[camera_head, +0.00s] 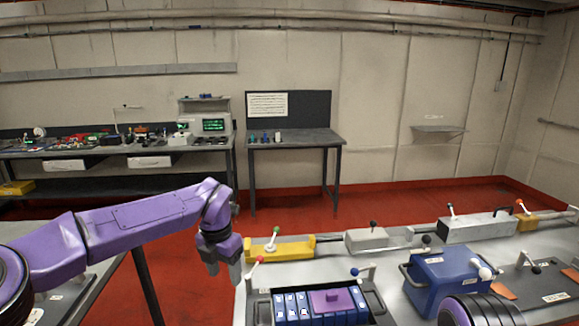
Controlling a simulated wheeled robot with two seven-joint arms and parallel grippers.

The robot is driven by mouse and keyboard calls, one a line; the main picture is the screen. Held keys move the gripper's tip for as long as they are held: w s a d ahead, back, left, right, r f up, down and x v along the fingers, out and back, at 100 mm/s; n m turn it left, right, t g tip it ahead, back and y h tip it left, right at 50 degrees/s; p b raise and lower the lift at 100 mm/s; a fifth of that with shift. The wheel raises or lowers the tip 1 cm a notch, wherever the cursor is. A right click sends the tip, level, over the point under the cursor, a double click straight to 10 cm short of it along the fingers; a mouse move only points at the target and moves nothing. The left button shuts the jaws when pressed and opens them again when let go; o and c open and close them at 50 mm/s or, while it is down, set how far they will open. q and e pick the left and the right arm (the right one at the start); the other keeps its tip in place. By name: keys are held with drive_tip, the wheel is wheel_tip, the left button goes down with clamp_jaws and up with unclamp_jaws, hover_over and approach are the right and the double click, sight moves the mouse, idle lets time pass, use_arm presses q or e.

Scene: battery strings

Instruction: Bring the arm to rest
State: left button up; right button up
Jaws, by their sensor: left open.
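My left arm reaches in from the left in the head view, purple with dark joints. Its left gripper (222,272) points down, open and empty, over the gap just left of the bench (390,268). My right gripper is not in view.
A tray of blue cells (292,308) sits at the bench's front, with a blue box (440,279) to its right. A yellow unit (282,248) and a grey unit (478,227) stand along the back. Red floor (190,285) lies open at left.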

use_arm(q)
drive_tip(key=s+a+f+m+t+y+b, duration=0.2)
drive_tip(key=s+f+m, duration=0.25)
drive_tip(key=f, duration=0.55)
drive_tip(key=s+a+f+m+t+y+b, duration=0.1)
drive_tip(key=s+a+f+m+t+y, duration=0.3)
drive_tip(key=f, duration=0.6)
drive_tip(key=s+f+m+b, duration=0.25)
drive_tip(key=f+m, duration=0.35)
drive_tip(key=f, duration=0.4)
drive_tip(key=s+a+f+m+g+b, duration=0.1)
drive_tip(key=s+a+f+m, duration=0.2)
drive_tip(key=s, duration=0.6)
drive_tip(key=s+a+f+m+g+h+b, duration=0.1)
drive_tip(key=s+a+f+m+b, duration=0.1)
drive_tip(key=s+f, duration=0.4)
drive_tip(key=s+a+f+m+g+h+b, duration=0.1)
drive_tip(key=s+a+f+m, duration=0.2)
drive_tip(key=s, duration=0.9)
drive_tip(key=shift+s+a+f+m+g, duration=0.3)
drive_tip(key=shift+a+f+m, duration=0.1)
drive_tip(key=shift+f+m, duration=0.5)
drive_tip(key=shift+r, duration=0.1)
